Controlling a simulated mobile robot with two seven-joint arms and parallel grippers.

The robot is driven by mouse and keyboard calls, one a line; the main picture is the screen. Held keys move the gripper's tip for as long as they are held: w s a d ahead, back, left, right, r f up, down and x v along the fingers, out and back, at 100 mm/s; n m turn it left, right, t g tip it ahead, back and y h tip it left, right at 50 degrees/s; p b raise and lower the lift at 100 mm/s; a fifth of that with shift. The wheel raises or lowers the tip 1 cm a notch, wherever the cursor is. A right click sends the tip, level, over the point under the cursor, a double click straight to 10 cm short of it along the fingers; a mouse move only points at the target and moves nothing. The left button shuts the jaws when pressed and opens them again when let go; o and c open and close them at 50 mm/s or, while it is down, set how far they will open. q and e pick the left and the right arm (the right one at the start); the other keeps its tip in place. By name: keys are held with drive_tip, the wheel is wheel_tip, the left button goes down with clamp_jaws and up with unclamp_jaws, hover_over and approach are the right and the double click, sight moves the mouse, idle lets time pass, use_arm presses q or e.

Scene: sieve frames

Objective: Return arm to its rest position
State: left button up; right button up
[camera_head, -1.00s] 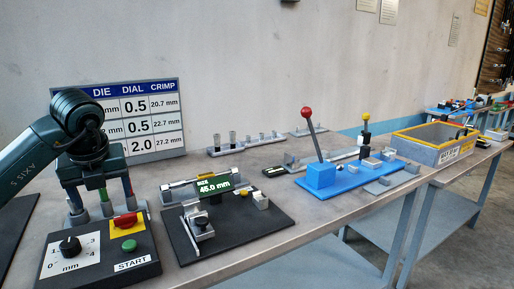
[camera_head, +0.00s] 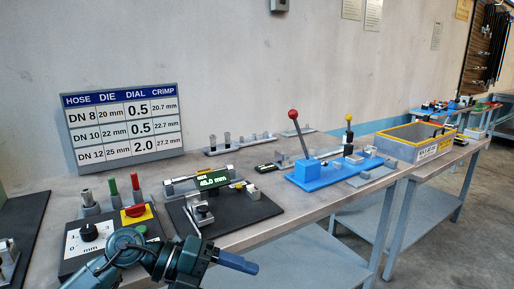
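My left arm (camera_head: 183,259) is folded low across the bottom of the head view, in front of the control box (camera_head: 90,246) and nearer to the camera. It ends at the right in a narrow blue-grey part (camera_head: 237,263). I cannot make out separate fingers there, nor whether anything is held. The arm covers the lower right part of the control box. My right gripper is out of view.
Three pegs stand behind the control box, including a green one (camera_head: 113,190) and a red one (camera_head: 136,186). A black fixture plate (camera_head: 243,217) with a display, a blue lever press (camera_head: 310,175) and a yellow-rimmed bin (camera_head: 400,147) stand farther right on the bench.

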use_arm(q)
wheel_tip(320, 180, up, 3)
drive_tip(key=s+d+n+t+h, duration=0.2)
drive_tip(key=d+n+t+h, duration=0.1)
drive_tip(key=n+h, duration=0.25)
drive_tip(key=s+a+f+n+t+y+p, duration=0.15)
drive_tip(key=a+f+n+t+y, duration=0.45)
drive_tip(key=n, duration=0.6)
drive_tip(key=a+f+n+t+y+p, duration=0.2)
drive_tip(key=a+f+n+t+y, duration=0.3)
drive_tip(key=f+n+t+y, duration=0.45)
drive_tip(key=s+a+f+n+g, duration=0.2)
drive_tip(key=s+f+n+g, duration=0.3)
drive_tip(key=s+f+g, duration=0.2)
drive_tip(key=s+f, duration=0.2)
drive_tip(key=s, duration=0.1)
drive_tip(key=shift+s+g, duration=0.1)
drive_tip(key=shift+g, duration=0.15)
